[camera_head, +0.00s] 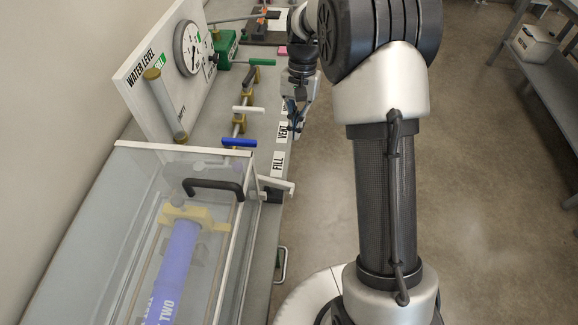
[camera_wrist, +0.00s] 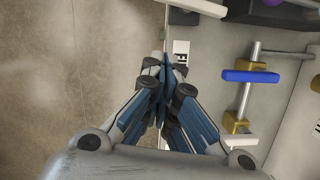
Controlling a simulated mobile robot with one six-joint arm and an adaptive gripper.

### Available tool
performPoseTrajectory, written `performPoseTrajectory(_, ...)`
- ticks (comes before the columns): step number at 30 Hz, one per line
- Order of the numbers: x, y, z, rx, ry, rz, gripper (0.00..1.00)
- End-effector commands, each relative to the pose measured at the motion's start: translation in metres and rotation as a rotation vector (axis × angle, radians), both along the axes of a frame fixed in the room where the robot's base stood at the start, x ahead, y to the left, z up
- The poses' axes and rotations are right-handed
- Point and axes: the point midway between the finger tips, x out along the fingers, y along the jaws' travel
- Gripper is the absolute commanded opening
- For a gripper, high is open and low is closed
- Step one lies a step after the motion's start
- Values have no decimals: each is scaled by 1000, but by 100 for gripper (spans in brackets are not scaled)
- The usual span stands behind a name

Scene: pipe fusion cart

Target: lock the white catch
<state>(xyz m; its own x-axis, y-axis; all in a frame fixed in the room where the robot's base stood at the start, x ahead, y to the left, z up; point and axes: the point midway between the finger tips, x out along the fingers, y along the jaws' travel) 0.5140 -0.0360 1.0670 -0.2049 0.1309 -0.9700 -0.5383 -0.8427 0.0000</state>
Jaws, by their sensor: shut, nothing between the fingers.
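In the wrist view a white bar end (camera_wrist: 202,7) beside a dark block (camera_wrist: 245,10) shows at the top edge and looks like the same catch, partly cut off. My gripper (camera_head: 297,130) is above the cart's right edge, beyond the catch and apart from it. In the wrist view my gripper (camera_wrist: 165,68) has its blue-sided fingers together, with nothing between them. I cannot tell exactly how the catch is seated.
The clear box (camera_head: 130,150) with a black handle (camera_head: 215,186) holds a blue pipe (camera_head: 172,270). Blue (camera_head: 239,142), white (camera_head: 248,109) and green (camera_head: 262,62) valve levers line the cart left of my gripper. Open floor lies right.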

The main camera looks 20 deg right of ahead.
Motion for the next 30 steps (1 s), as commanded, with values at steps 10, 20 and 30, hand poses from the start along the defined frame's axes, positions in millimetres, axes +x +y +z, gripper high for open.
performPoseTrajectory(10, -5, 3, -24, 0, 3, 1, 0)
performPoseTrajectory(20, -20, 12, -93, 0, 3, 1, 0)
performPoseTrajectory(30, -51, 33, -98, -1, -2, 2, 0)
